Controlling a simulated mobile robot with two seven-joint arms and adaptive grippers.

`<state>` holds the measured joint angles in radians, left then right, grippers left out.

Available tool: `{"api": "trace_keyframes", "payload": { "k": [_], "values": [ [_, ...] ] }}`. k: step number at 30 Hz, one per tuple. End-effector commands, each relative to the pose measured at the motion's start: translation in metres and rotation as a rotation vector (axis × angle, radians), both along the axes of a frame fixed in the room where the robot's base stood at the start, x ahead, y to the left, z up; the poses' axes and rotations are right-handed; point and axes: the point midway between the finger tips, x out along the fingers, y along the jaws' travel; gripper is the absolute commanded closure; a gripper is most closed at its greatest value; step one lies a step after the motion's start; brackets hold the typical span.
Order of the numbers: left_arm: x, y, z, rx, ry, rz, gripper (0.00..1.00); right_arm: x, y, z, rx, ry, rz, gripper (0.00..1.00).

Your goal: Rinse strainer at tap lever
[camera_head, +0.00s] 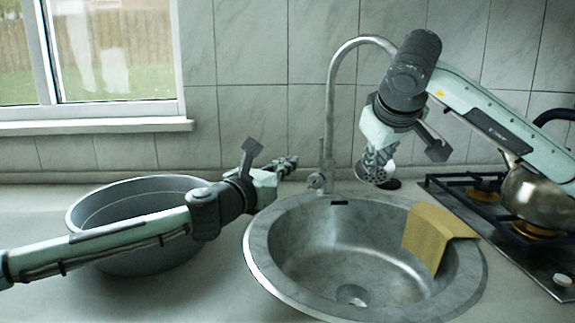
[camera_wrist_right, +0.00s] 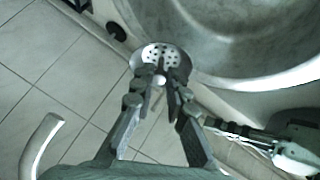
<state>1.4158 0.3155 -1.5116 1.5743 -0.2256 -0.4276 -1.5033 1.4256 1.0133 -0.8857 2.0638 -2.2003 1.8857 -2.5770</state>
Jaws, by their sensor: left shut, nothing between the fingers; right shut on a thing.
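The strainer is a small perforated metal disc (camera_head: 370,174). My right gripper (camera_head: 377,155) is shut on it and points down near the sink's back rim, right of the tap. In the right wrist view the strainer (camera_wrist_right: 161,53) sits between the fingertips (camera_wrist_right: 163,80), its holes visible, by the sink edge. The tall curved tap (camera_head: 328,110) stands behind the sink; a small fitting at its base (camera_head: 317,181) looks like the lever. My left gripper (camera_head: 289,164) is shut and empty, its tips just left of the tap; contact cannot be told.
The round metal sink (camera_head: 262,245) is empty, with a yellow cloth (camera_head: 432,232) over its right rim. A large grey basin (camera_head: 120,190) stands left, under my left arm. A gas stove (camera_head: 515,250) with a metal pot (camera_head: 540,198) is at the right. A tiled wall closes the back.

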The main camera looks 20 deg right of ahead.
Motion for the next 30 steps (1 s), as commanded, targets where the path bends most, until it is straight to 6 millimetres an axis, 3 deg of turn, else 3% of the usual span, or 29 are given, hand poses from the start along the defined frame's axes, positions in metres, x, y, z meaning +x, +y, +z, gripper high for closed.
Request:
{"api": "trace_keyframes", "payload": {
  "k": [17, 30],
  "values": [
    [0.0, 0.0, 0.0, 0.0, 0.0, 0.0, 1.0, -0.001, 0.001, 0.002, 0.0, -0.001, 0.0, 1.0],
    [0.0, 0.0, 0.0, 0.0, 0.0, 0.0, 1.0, -0.022, 0.027, 0.028, -0.001, -0.002, 0.003, 1.0]
  ]
}}
